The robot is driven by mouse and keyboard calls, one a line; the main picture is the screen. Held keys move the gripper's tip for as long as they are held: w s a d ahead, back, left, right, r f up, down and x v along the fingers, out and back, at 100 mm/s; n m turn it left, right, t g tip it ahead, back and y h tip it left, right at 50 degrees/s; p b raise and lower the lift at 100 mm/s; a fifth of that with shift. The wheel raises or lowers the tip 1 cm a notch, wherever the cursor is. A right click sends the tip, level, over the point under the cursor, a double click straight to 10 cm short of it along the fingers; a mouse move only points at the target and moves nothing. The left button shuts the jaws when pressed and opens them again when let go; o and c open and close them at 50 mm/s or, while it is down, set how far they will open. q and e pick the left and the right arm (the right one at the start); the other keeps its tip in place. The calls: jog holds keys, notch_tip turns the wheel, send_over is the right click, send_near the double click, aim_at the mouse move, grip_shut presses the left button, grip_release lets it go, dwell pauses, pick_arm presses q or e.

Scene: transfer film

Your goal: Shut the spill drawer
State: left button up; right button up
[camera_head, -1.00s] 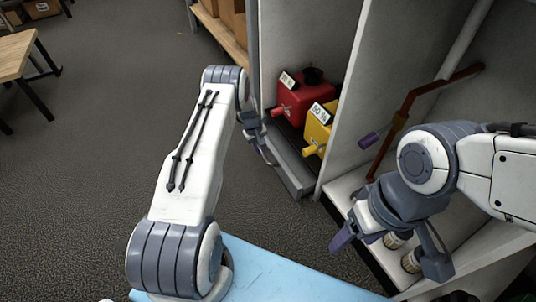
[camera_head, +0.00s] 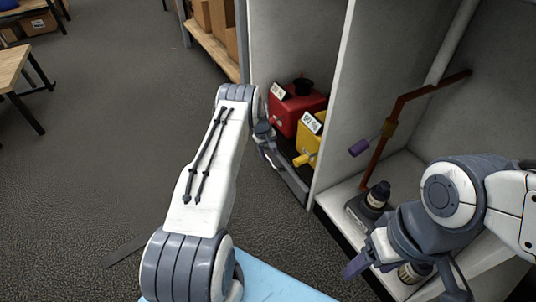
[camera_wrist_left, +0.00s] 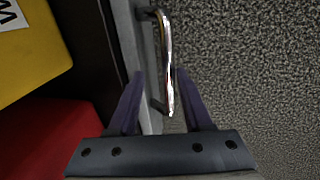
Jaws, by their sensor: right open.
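The spill drawer (camera_head: 293,184) is a grey-fronted, dark-topped tray low in the cabinet's left bay, under a red box (camera_head: 296,106) and a yellow box (camera_head: 309,141). Its front stands out; how far is hard to tell. My left gripper (camera_head: 270,152) is at the drawer front and partly covers it. In the left wrist view a shiny bar handle (camera_wrist_left: 167,60) runs along the drawer front, its near end between my open fingers (camera_wrist_left: 160,92), with gaps on both sides. My right gripper (camera_head: 411,280) is open at the right bay.
A light blue surface (camera_head: 275,280) is below my left arm. Open floor lies left of the drawer.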

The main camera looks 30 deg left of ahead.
pick_arm(q)
jog(key=shift+s+a, duration=0.15)
jog(key=shift+a, duration=0.05)
jog(key=shift+r, duration=0.2)
notch_tip(320, 180, up, 10)
jog(key=s+a+p, duration=0.1)
jog(key=p, duration=0.5)
jog(key=shift+s, duration=0.3)
jog(key=shift+f, duration=0.1)
